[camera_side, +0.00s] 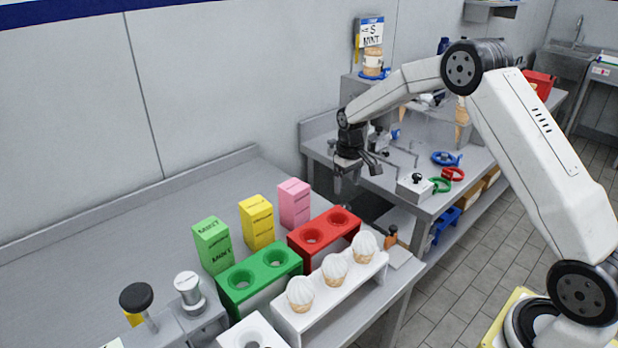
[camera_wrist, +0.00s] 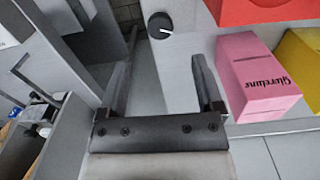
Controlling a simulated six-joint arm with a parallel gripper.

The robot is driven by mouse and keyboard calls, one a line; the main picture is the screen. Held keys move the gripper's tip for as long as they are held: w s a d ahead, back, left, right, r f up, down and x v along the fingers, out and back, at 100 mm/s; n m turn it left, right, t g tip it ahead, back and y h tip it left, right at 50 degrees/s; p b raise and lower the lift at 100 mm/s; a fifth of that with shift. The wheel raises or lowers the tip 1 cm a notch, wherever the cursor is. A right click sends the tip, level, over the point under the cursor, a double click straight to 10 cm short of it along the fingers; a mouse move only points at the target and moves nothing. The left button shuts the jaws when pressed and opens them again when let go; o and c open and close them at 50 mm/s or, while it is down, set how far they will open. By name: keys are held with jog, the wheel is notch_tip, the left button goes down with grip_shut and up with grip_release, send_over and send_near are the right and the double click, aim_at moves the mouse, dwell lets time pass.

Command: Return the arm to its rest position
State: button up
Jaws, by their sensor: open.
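My gripper (camera_side: 345,180) hangs from the bent arm above the gap between the two steel counters, to the right of the pink box. In the wrist view my gripper (camera_wrist: 160,85) shows two dark fingers standing apart with nothing between them. The fingers point down in the side view. My arm arches from the base at the lower right over the right-hand counter.
A pink box (camera_side: 294,204), yellow box (camera_side: 257,222) and green box (camera_side: 212,245) stand near the gripper. A red holder (camera_side: 324,235), a green holder (camera_side: 260,280) and a white rack (camera_side: 330,297) with white-topped cones stand in front. Colored rings (camera_side: 447,158) lie on the right counter.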

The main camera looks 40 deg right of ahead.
jog(key=shift+s, duration=0.1)
jog(key=s+a+r+t, duration=0.1)
jog(key=s+a, duration=0.5)
jog(key=s, duration=0.6)
jog(key=s+a+r+t, duration=0.1)
jog(key=s+a+r, duration=0.2)
jog(key=s, duration=0.9)
jog(key=shift+a+r+t, duration=0.25)
jog(key=shift+a+t, duration=0.05)
jog(key=shift+a, duration=1.45)
